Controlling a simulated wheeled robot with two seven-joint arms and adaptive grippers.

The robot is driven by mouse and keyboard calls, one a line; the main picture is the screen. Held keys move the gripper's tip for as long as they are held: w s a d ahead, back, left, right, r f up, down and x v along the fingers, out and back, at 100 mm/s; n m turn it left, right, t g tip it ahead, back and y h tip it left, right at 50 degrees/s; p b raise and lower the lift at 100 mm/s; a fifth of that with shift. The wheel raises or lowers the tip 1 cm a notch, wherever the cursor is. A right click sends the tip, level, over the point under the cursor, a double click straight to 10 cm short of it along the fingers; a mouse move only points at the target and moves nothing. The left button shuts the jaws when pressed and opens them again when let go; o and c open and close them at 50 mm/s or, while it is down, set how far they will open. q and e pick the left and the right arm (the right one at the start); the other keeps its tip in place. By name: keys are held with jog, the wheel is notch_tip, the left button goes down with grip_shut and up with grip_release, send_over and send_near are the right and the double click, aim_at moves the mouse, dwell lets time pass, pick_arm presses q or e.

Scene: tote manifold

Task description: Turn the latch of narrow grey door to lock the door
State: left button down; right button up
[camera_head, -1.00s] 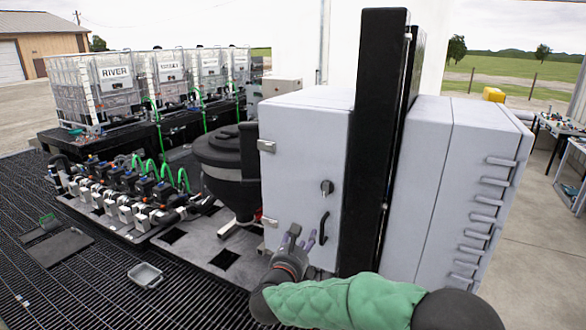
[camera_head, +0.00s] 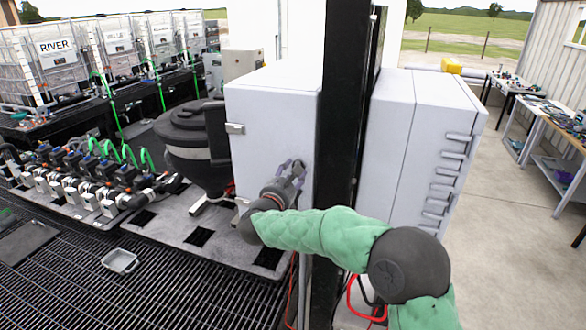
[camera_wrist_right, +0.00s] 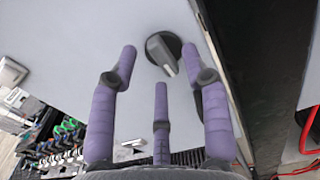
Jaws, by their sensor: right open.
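The narrow grey door (camera_head: 262,125) is the front of the light grey cabinet left of the black post, and it looks shut. Its latch is a dark round knob with a grey lever, clear in the right wrist view (camera_wrist_right: 163,52). In the head view my gripper mostly covers the latch. My right gripper (camera_head: 291,172) is at the door face by the latch. In the right wrist view the purple fingers of this gripper (camera_wrist_right: 160,75) are spread open, with the latch between the upper two fingertips. Contact cannot be told. My left gripper is out of view.
A tall black post (camera_head: 343,120) stands just right of the door. A wider grey cabinet (camera_head: 420,140) with several handles is beyond it. A black tank (camera_head: 195,140) stands left of the cabinet. Red cables hang below.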

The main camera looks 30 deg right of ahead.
jog(key=shift+w+d, duration=0.4)
jog(key=shift+d, duration=0.05)
grip_shut()
